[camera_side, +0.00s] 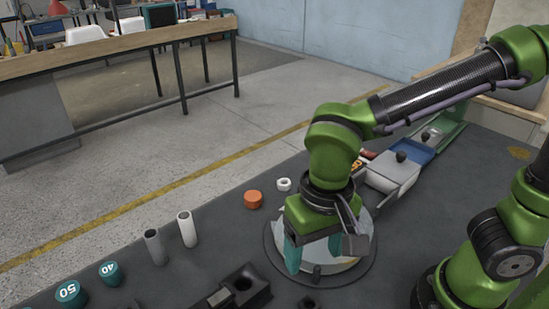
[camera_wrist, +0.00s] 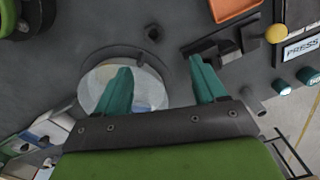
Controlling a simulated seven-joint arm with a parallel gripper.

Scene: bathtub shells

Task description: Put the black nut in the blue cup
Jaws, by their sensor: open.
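A small dark nut-like piece, apparently the black nut (camera_side: 308,303), lies on the dark table at the bottom edge of the side view. It also shows in the wrist view (camera_wrist: 153,33), beyond my fingertips. The only blue container I see is a blue open bin (camera_side: 413,150) in the row at the back right, which may be the blue cup; it shows only partly at the left of the wrist view. My gripper (camera_side: 314,262) points down over a round, shiny dish (camera_side: 352,262). In the wrist view its teal fingers (camera_wrist: 159,65) are apart and empty.
White (camera_side: 392,170) and green bins flank the blue one. An orange nut (camera_side: 253,199), a white nut (camera_side: 284,184) and two upright tubes (camera_side: 187,229) stand left of my gripper. A dark block with a hole (camera_side: 240,286) is in front. A PRESS sign (camera_wrist: 302,47) shows in the wrist view.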

